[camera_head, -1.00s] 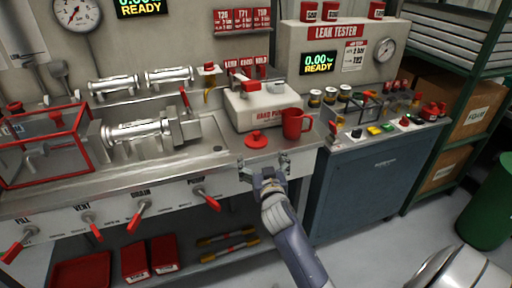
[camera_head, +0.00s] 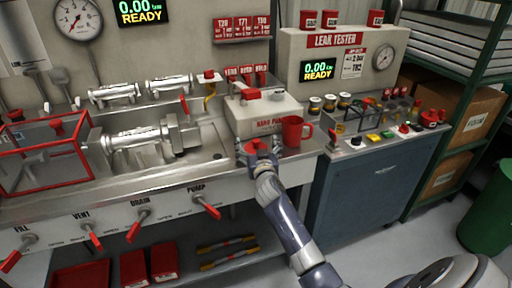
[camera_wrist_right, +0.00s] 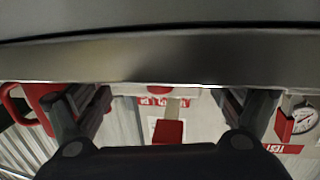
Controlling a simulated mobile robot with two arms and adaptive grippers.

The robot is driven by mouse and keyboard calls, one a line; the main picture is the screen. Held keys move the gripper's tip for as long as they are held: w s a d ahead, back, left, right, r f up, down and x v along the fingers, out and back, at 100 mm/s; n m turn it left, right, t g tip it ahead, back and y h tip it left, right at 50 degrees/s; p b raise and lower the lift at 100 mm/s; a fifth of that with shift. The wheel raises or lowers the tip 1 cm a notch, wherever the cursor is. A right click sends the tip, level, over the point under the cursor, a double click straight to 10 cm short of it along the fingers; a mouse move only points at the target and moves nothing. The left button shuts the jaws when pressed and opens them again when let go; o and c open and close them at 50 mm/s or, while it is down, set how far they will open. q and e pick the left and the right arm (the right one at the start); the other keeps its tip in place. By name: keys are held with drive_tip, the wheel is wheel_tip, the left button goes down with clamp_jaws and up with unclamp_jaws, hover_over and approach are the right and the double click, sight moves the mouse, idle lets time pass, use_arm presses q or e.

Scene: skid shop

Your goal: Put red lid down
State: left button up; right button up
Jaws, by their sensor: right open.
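The red lid (camera_head: 257,145), with a small knob, lies near the front edge of the steel bench (camera_head: 222,164), left of the red mug (camera_head: 291,132). My right gripper (camera_head: 257,156) is open at the front edge, its fingers spread to either side of the lid in the head view; its near parts cover part of the lid. I cannot tell whether the fingers touch it. The right wrist view is upside down and shows the open fingers (camera_wrist_right: 168,112) with nothing clamped between them and the mug (camera_wrist_right: 40,103) at the left. My left gripper is not in view.
The hand pump box (camera_head: 262,112) stands just behind the lid. A clear red-framed box (camera_head: 45,150) and a metal cylinder fitting (camera_head: 140,138) are on the left. Red-handled levers (camera_head: 205,203) stick out along the bench front. A blue cabinet (camera_head: 365,200) stands right.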

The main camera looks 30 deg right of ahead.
drive_tip(key=shift+w+d, duration=0.2)
drive_tip(key=shift+w, duration=0.25)
drive_tip(key=c, duration=1.1)
drive_tip(key=shift+o, duration=0.2)
